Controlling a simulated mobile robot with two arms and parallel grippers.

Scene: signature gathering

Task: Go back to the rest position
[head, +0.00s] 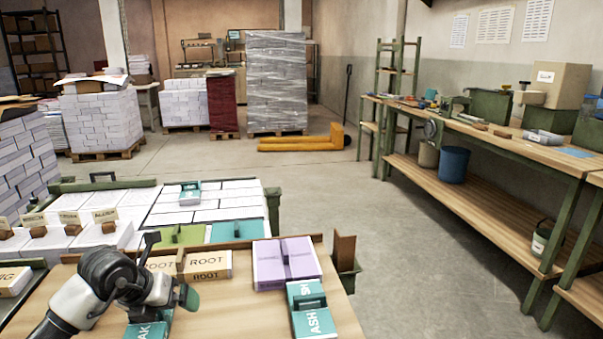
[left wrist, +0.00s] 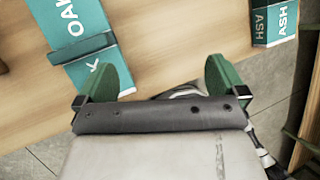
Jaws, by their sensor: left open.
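My left gripper (head: 186,298) is over the near wooden table in the head view, its arm coming in from the lower left. In the left wrist view its two green fingers (left wrist: 167,76) stand wide apart with nothing between them. A teal OAK bundle (head: 147,331) lies on the table just below the gripper, partly hidden by it. It also shows at the upper left of the left wrist view (left wrist: 66,18), beside the left finger. A teal ASH bundle (head: 316,321) lies to the right; it shows too in the left wrist view (left wrist: 271,22). My right gripper is not in view.
A purple bundle (head: 284,265) and cream ROOT blocks (head: 208,264) sit along the table's back rail. Behind is a rack of white stacks (head: 208,210). A long workbench (head: 480,135) lines the right wall. The floor (head: 410,270) between is clear.

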